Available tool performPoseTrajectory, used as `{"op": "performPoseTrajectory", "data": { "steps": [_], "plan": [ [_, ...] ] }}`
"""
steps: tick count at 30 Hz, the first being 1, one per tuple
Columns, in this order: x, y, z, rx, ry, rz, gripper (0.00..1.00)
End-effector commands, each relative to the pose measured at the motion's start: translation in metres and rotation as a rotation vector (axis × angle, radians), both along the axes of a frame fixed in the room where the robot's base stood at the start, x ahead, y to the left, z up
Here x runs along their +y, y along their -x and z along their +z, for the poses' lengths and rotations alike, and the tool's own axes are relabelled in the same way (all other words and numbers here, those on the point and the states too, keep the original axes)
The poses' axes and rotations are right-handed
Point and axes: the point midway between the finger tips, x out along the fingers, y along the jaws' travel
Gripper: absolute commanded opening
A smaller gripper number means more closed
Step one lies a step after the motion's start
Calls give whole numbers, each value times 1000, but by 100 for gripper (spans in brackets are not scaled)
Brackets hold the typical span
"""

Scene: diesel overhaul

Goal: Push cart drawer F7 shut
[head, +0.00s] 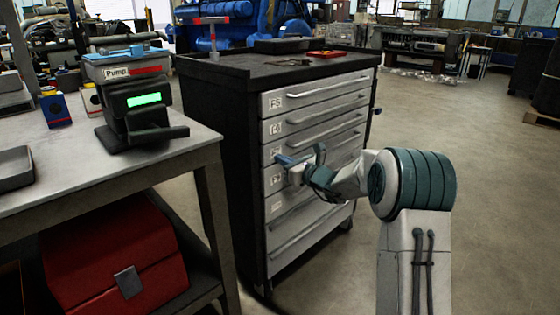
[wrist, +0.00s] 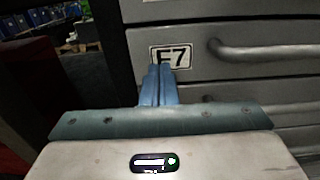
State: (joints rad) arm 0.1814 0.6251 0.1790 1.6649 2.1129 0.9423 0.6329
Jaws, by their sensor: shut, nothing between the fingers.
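The grey cart drawer F7 (wrist: 210,68) has its label (wrist: 170,57) near its left end and a bar handle to the right. In the head view, drawer F7 (head: 350,141) is third from the top and looks about level with the other fronts. Any small gap is too fine to tell. My gripper (wrist: 160,72) is shut and empty, its blue fingers together at the lower edge of the label. I cannot tell whether they touch the front. The gripper also shows in the head view (head: 280,159), at the left end of the drawer front, hiding part of it.
The black tool cart (head: 215,130) carries trays and tools on top. A workbench (head: 150,165) with a pump-labelled device (head: 135,95) stands to the left, a red toolbox (head: 115,260) beneath it. Open floor (head: 490,200) lies to the right.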

Motion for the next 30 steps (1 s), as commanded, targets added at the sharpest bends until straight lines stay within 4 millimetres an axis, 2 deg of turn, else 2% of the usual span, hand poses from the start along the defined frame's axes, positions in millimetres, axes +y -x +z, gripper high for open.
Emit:
{"op": "performPoseTrajectory", "data": {
  "steps": [3, 9, 13, 18, 20, 23, 26, 30],
  "plan": [
    [-25, 17, 1, 5, 3, -10, 0],
    [-56, 52, 1, 5, 5, -9, 0],
    [-70, 69, -1, 6, 4, -8, 0],
    [-78, 81, -1, 4, 8, -3, 0],
    [-75, 85, 5, -1, 22, 11, 0],
    [-61, 101, 25, -19, 95, 72, 0],
    [-37, 130, 55, -52, 234, 181, 0],
    [-7, 186, 95, -122, 482, 373, 0]
  ]
}}
